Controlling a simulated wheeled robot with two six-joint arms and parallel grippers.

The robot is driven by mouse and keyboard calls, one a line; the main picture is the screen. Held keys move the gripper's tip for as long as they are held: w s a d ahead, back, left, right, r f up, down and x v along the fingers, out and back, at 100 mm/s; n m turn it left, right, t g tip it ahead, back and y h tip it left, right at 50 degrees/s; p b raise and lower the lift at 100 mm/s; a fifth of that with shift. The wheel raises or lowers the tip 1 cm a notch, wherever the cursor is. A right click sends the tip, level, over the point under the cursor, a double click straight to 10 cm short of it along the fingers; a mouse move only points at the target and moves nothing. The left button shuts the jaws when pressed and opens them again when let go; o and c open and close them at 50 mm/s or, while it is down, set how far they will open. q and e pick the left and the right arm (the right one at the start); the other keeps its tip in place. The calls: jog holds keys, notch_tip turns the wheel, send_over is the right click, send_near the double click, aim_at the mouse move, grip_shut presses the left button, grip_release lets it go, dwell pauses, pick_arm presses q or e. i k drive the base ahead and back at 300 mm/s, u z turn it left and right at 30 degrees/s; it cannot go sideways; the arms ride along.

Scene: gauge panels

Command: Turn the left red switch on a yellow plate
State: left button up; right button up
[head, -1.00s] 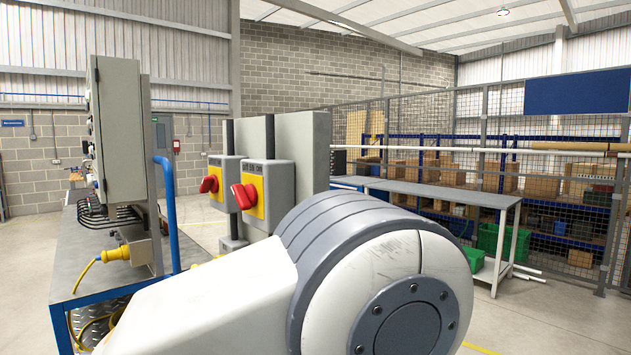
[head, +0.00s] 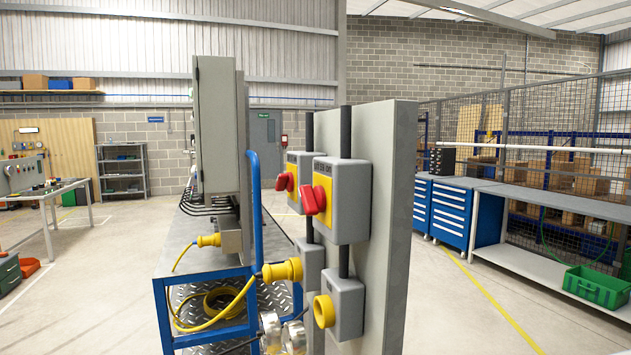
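Two red rotary switches show near the middle of the head view, each on a yellow plate on a grey box. The left red switch (head: 285,181) is on the farther box, and its yellow plate (head: 293,171) is partly hidden by the nearer box. The right red switch (head: 313,200) is on the nearer box, with its yellow plate (head: 323,187) behind it. Both boxes are fixed to an upright grey panel (head: 392,230), seen nearly edge-on.
A blue-framed cart (head: 205,284) with yellow plugs and a yellow cable stands left of the panel. Blue drawer cabinets (head: 442,212) and a green bin (head: 596,286) are at right. Open floor lies at left and right.

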aim_at(284, 180)
jog(key=i, duration=0.4)
jog(key=z, duration=1.05)
jog(key=k, duration=0.6)
jog(key=u, duration=0.45)
jog(key=i, duration=0.5)
